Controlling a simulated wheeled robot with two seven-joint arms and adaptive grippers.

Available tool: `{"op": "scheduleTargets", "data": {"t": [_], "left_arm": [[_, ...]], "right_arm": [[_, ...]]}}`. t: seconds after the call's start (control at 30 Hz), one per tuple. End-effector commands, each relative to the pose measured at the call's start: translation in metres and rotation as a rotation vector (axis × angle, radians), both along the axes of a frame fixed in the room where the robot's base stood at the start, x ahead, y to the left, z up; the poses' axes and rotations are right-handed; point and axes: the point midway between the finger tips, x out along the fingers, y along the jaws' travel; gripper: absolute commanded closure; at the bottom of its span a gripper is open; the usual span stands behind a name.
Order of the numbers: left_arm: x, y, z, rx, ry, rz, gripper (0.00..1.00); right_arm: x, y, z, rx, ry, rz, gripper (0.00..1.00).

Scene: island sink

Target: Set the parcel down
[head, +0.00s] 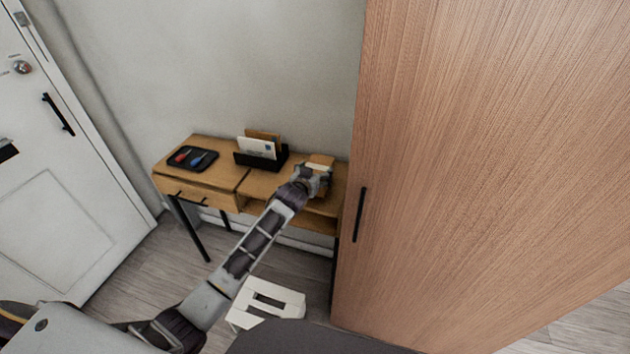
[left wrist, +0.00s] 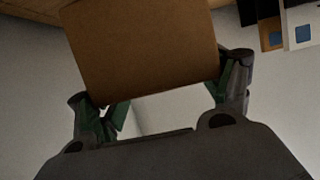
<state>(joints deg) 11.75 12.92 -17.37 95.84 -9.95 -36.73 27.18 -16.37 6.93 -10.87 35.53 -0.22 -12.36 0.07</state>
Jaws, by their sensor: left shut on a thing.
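The parcel is a brown cardboard box (left wrist: 140,48). In the left wrist view it fills the space between the two fingers of my left gripper (left wrist: 160,100), which is shut on it. In the head view my left gripper (head: 318,174) is over the right part of the wooden console table (head: 200,173), and a small piece of the parcel (head: 321,160) shows beyond it. The gripper hides most of the parcel there. I cannot tell whether the parcel touches the tabletop. My right gripper is not in view.
A black letter holder (head: 262,160) with envelopes stands just left of my left gripper. A black tray (head: 192,158) with red and blue items lies at the table's left end. A tall wooden cabinet (head: 480,150) stands close on the right. A white door (head: 60,190) is at far left.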

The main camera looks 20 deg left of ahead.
Motion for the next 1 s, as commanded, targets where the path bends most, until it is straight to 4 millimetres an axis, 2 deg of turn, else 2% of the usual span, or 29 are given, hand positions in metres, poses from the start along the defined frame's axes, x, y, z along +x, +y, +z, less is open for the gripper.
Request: {"op": "scheduleTargets", "data": {"t": [0.3,0.8,0.83,0.97,1.0], "left_arm": [[0.000,0.000,-0.030,0.000,0.000,0.000,0.56],[0.000,-0.001,-0.036,0.000,0.000,-0.001,0.56],[-0.001,0.000,-0.037,0.000,0.001,-0.001,0.16],[-0.001,0.000,-0.036,0.000,0.001,-0.001,0.00],[-0.001,0.000,-0.036,0.000,0.001,-0.001,0.00]], "right_arm": [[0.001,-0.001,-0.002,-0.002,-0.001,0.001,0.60],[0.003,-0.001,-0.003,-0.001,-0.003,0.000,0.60],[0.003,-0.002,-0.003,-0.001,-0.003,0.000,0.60],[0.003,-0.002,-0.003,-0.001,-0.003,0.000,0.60],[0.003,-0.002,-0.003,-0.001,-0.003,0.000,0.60]]}}
